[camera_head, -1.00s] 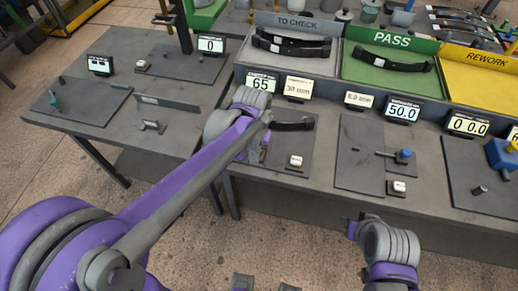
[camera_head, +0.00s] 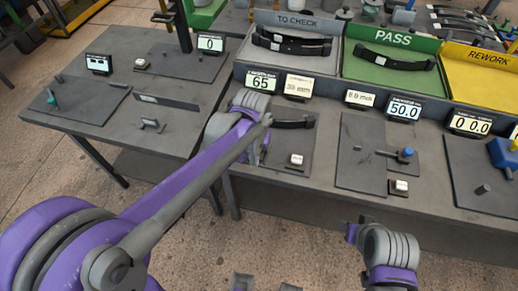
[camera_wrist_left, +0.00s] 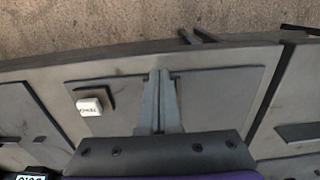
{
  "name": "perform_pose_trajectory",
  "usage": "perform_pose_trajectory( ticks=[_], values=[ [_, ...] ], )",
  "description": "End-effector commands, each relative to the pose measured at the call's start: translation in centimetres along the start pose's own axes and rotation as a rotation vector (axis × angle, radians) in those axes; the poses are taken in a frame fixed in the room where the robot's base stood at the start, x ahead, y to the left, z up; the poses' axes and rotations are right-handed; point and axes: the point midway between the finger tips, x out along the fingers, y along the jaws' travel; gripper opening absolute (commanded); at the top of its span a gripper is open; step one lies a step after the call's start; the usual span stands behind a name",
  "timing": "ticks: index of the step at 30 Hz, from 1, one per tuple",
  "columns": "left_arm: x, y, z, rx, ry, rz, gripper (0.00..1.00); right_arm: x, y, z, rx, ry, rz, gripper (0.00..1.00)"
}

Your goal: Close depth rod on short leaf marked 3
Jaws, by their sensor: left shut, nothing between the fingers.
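My left gripper (camera_head: 262,154) hangs over the plate of the station whose display (camera_head: 262,80) reads 65. In the left wrist view its two fingers (camera_wrist_left: 160,76) are shut together, empty, above the dark plate (camera_wrist_left: 225,88). A dark leaf-like strip (camera_head: 294,124) lies just right of the gripper in the head view; its left end is hidden. No mark 3 is readable. A rod with a blue knob (camera_head: 405,154) lies at the station reading 50.0; I cannot tell whether it is the depth rod. My right gripper (camera_head: 354,232) is in front of the bench, its jaw opening unclear.
A white button (camera_head: 296,159) stands on the plate, also in the left wrist view (camera_wrist_left: 90,107). TO CHECK (camera_head: 265,65), PASS (camera_head: 375,72) and REWORK (camera_head: 475,85) trays stand behind; the first two hold leaf springs. A lower bench (camera_head: 180,118) is at left.

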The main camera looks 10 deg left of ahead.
Motion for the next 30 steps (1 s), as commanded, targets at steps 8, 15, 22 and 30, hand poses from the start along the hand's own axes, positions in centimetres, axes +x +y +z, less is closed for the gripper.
perform_pose_trajectory(
  ticks=[8, 15, 22, 30],
  values=[
    [0.1, 0.0, 0.0, 0.0, 0.0, 0.0, 0.0, 0.1, 0.0, 0.0, 0.0, 0.0, 0.0, 0.42],
    [0.1, 0.0, 0.0, 0.0, 0.0, 0.0, 0.0, 0.1, 0.0, 0.1, 0.0, 0.0, 0.0, 0.42],
    [0.1, 0.0, -0.6, 0.0, 0.0, 0.0, 0.0, 0.1, 0.0, 0.1, 0.0, 0.0, 0.0, 0.42],
    [0.1, 0.0, -1.4, 0.0, 0.0, 0.0, 0.0, 0.1, 0.0, 0.1, 0.0, -0.001, 0.0, 0.42]
  ],
)
